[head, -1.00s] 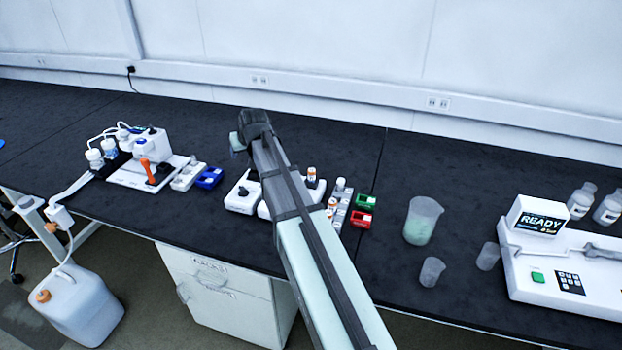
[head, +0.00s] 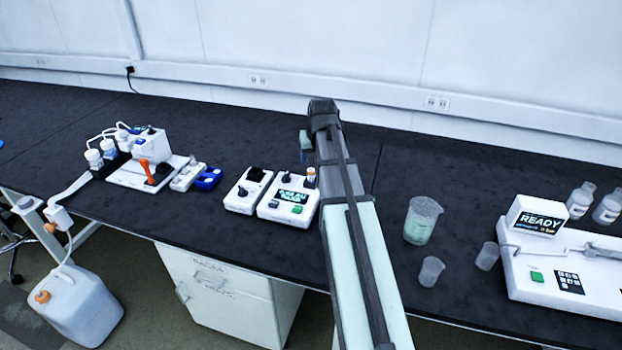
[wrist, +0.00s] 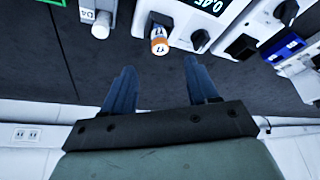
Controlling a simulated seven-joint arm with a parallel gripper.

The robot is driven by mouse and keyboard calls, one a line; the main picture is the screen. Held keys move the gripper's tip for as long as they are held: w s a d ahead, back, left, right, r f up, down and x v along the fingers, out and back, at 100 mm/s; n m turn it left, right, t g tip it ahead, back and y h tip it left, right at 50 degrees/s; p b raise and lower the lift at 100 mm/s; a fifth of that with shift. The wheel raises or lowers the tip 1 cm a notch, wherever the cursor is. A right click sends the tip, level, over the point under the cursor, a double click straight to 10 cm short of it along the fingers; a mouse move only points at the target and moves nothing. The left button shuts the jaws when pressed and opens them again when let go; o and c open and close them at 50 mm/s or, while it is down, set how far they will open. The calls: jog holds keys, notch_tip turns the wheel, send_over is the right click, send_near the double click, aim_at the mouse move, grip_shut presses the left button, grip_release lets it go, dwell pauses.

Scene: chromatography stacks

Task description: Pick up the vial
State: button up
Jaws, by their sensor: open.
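A vial with an orange label and whitish cap (wrist: 159,40) stands at the edge of a white instrument with a lit display. In the head view this vial (head: 310,177) shows at the instrument's back right corner, just left of my arm. My gripper (wrist: 159,66) is open and empty. In the wrist view its two dark fingers lie apart over bare bench, with the vial just beyond the gap between the tips. In the head view the fingers are mostly hidden by my arm. A second, white-capped vial (wrist: 101,27) shows at the upper left of the wrist view.
The white display instrument (head: 288,208) has a smaller white unit (head: 246,190) on its left. A beaker (head: 422,218) and small cups (head: 431,271) stand right of my arm. The black bench behind the instruments is clear up to the wall.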

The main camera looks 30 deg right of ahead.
aim_at(311, 170)
jog(key=shift+x, duration=4.95)
jog(key=shift+w, duration=0.15)
grip_shut()
jog(key=shift+r, duration=0.2)
